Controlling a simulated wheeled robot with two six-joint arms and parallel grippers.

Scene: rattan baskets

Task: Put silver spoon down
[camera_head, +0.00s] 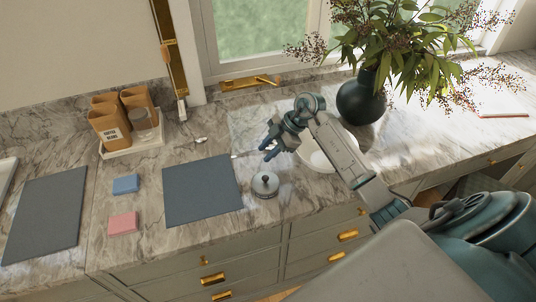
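My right gripper (268,147) is above the counter, between the right grey mat and the white bowl. A thin, light, shiny piece, which looks like the silver spoon (239,155), sticks out to the left from its fingers, over the mat's far right corner. Most of the spoon is hidden or too small to make out. The right grey mat (202,190) lies flat and bare on the counter. Another small silvery object (201,139) lies on the counter behind this mat; its shape is too small to tell. My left gripper is not in view.
A lidded pot (265,186) stands just right of the mat. The white bowl (318,158) is partly behind my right arm. Blue (125,184) and pink (122,224) blocks lie left of the mat. A canister tray (118,153) and dark vase (361,98) stand behind.

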